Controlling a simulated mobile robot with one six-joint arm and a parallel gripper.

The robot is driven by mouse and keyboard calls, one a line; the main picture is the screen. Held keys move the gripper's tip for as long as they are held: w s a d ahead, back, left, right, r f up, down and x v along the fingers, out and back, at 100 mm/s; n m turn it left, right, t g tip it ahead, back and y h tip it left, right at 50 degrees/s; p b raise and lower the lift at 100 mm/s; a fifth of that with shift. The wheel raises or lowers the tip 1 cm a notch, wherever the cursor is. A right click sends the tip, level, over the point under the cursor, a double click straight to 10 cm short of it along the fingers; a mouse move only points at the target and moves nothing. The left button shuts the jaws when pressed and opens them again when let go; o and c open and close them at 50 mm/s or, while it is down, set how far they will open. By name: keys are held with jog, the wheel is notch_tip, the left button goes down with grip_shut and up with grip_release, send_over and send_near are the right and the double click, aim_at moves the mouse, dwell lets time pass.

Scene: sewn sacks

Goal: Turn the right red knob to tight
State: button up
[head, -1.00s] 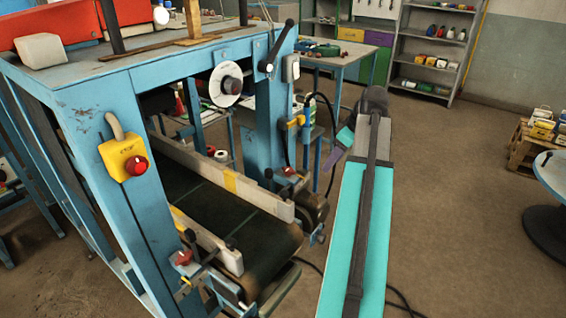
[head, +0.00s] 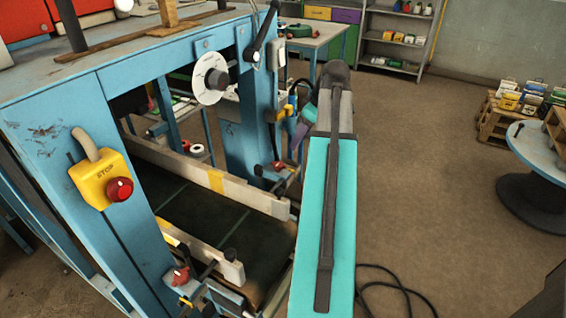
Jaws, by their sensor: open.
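The right red knob (head: 278,166) sits on a bracket at the far side of the conveyor's end, low on the blue post. It is small here, and its turn position cannot be read. The left red knob (head: 181,275) is on the near guide's bracket. My turquoise arm reaches forward at the middle. Beyond it, my gripper (head: 299,130) shows only in part, just above and right of the right knob in the picture. It is open, with nothing seen between the jaws. I cannot tell whether it touches the knob.
The blue machine frame carries a yellow stop box (head: 103,180) with a red button and a white dial (head: 211,78). A dark belt (head: 210,215) runs between pale guide rails. A black cable (head: 395,285) lies on the floor at right. A round blue table (head: 545,160) stands far right.

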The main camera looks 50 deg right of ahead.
aim_at(284, 166)
jog(key=shift+w+f, duration=0.1)
jog(key=shift+f, duration=0.05)
jog(key=shift+p+x, duration=1.35)
jog(key=shift+x, duration=5.4)
jog(key=c, duration=1)
